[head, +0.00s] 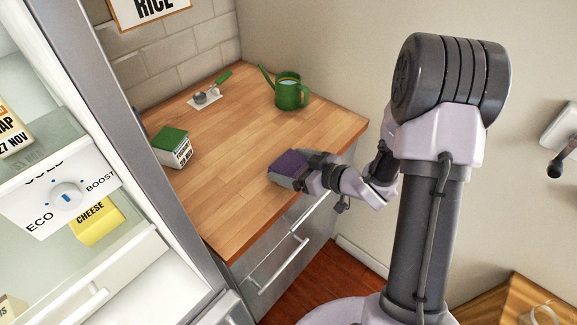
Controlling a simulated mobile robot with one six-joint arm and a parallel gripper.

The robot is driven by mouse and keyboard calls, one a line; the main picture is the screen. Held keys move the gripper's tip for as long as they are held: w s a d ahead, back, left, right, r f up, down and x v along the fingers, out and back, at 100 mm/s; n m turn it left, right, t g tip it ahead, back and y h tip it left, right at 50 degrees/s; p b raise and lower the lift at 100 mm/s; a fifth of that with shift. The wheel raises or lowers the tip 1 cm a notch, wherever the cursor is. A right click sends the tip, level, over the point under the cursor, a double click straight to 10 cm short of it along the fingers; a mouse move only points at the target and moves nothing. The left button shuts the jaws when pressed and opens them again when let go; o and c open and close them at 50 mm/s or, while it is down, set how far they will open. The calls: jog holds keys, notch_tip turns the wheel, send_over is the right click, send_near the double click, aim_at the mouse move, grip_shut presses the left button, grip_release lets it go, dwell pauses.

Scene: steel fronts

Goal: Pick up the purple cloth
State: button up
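The purple cloth (291,162) is a small folded-looking piece near the right front edge of the wooden counter. My gripper (288,175) reaches in from the right and is right at the cloth. Grey parts show along the cloth's front and right sides, and the fingertips are too small and covered to make out. I cannot tell whether the fingers are closed on the cloth or only beside it, nor whether the cloth touches the counter.
On the wooden counter (233,200) stand a green-topped white box (171,148), a green watering can (291,93) and a small white tray (204,101) with little items. The open fridge (128,250) borders the left. The middle of the counter is clear.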

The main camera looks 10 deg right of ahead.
jog(key=c, duration=0.6)
jog(key=shift+c, duration=0.2)
jog(key=shift+r, duration=0.1)
